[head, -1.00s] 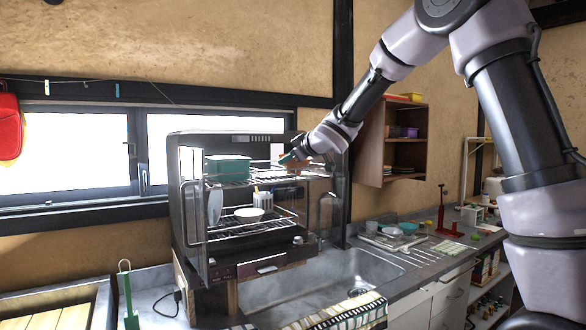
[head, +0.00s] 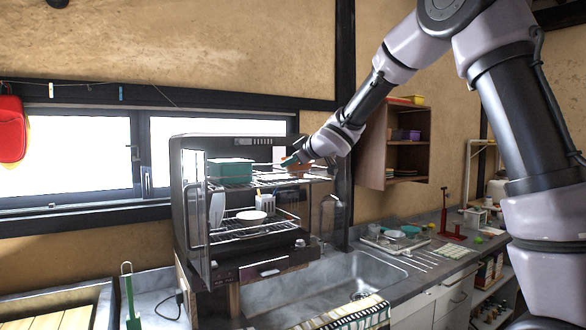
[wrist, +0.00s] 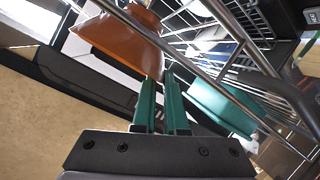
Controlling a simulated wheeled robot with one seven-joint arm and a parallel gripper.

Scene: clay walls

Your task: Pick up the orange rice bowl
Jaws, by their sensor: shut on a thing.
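The orange rice bowl (wrist: 122,42) shows in the wrist view just beyond my fingertips, tilted in the picture. In the head view it is a small orange patch (head: 300,169) at the upper rack of the dish dryer (head: 187,205). My gripper (wrist: 160,82) has green fingers close together, shut on the bowl's near edge. In the head view my gripper (head: 290,160) is at the right end of the upper rack. Whether the bowl touches the rack is not clear.
A teal box (head: 230,170) sits on the upper rack, left of my gripper. A white bowl (head: 251,216) is on the lower rack. Metal rack bars (wrist: 235,35) pass close to my fingers. A sink (head: 330,283) lies below, and a wooden wall shelf (head: 372,150) is to the right.

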